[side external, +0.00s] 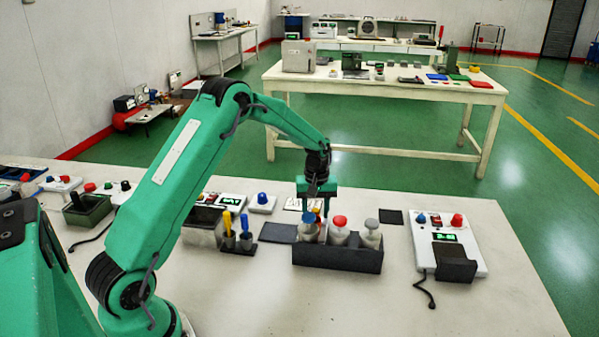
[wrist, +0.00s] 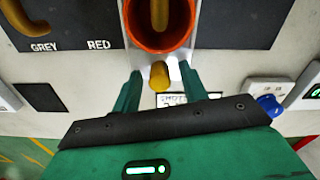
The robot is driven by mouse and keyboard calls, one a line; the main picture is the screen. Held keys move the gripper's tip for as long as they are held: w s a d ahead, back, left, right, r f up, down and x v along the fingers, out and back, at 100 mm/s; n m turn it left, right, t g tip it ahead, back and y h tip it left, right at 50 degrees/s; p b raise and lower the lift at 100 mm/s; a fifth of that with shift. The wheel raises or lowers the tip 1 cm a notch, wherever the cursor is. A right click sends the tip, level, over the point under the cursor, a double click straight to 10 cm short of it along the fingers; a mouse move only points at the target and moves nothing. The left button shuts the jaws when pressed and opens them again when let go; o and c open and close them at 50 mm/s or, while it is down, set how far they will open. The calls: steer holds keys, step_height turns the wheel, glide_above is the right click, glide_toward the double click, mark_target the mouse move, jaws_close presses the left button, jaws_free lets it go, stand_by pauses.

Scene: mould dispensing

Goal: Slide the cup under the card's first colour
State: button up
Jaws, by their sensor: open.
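In the wrist view, an orange round cup (wrist: 160,43) sits at the top middle, its mouth facing the camera, with a yellow bar showing inside it. A yellow knob or handle (wrist: 159,76) sticks out below it. My gripper (wrist: 160,80) is open, one green finger on each side of the handle, with gaps visible. A card (wrist: 172,101) is partly hidden by my gripper; its colours cannot be read. In the side view, my gripper (side external: 317,202) is low behind the dark dispenser rack (side external: 335,257). The cup is mostly hidden there.
The rack holds bottles with blue (side external: 309,216), red (side external: 340,221) and grey (side external: 372,224) caps. GREY and RED labels (wrist: 75,46) show beside the cup. A white control box (side external: 449,240) stands right, and a blue-knobbed box (side external: 262,204) left.

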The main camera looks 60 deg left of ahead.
step_height(320, 180, up, 7)
steer(key=shift+f, duration=0.1)
steer(key=shift+r, duration=0.55)
stand_by(0.4)
steer(key=shift+s+d+r, duration=0.1)
steer(key=shift+d+r, duration=0.05)
steer(key=shift+r, duration=0.1)
steer(key=s+d+r+m+t, duration=0.3)
steer(key=s+d+r+m, duration=0.3)
steer(key=s+d+r, duration=0.55)
steer(key=s+d+r+m+t, duration=0.1)
steer(key=s+d+m, duration=0.1)
steer(key=s, duration=0.6)
steer(key=s+d+r+m+t, duration=0.1)
steer(key=s+d+m, duration=0.1)
steer(key=s, duration=0.7)
steer(key=shift+s+d+r+m+t, duration=0.2)
steer(key=shift+r+m+t, duration=0.15)
steer(key=shift+m, duration=0.45)
